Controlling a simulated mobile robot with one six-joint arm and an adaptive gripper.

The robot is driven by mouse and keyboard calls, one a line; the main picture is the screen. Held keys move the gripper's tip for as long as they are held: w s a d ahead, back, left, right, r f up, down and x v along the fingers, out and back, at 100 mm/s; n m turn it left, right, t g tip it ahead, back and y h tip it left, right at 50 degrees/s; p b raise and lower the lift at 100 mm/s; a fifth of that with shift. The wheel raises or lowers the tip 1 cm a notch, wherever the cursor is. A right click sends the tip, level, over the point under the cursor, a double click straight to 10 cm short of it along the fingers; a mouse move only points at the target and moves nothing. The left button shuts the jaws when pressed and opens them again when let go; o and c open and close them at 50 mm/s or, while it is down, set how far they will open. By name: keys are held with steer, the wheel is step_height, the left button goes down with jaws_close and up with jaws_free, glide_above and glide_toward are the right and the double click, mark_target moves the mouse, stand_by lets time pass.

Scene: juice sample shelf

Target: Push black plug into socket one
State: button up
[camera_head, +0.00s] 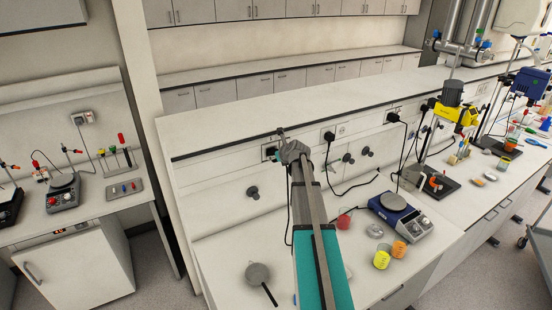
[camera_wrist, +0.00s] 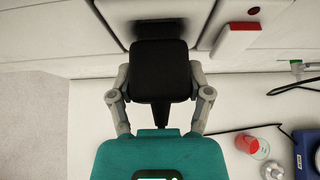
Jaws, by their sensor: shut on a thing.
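The black plug (camera_wrist: 160,70) fills the middle of the wrist view, held between the two grey fingers of my gripper (camera_wrist: 160,92). My gripper (camera_head: 284,151) is shut on it at the left end of the wall strip. The plug's front faces the wall panel, with a dark patch just beyond it. I cannot tell whether it touches or is seated. A socket (camera_head: 269,153) with a dark centre shows just left of my gripper in the head view; my gripper partly hides this area. A thin black cable hangs below my gripper.
Another black plug (camera_head: 329,136) sits farther right along the strip, its cable trailing to the bench.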

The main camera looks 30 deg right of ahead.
steer(key=shift+w+d+r, duration=0.1)
steer(key=shift+w, duration=0.65)
stand_by(1.2)
steer(key=o, duration=1.3)
steer(key=shift+w, duration=0.1)
steer(key=shift+o, duration=0.2)
steer(key=shift+s, duration=0.2)
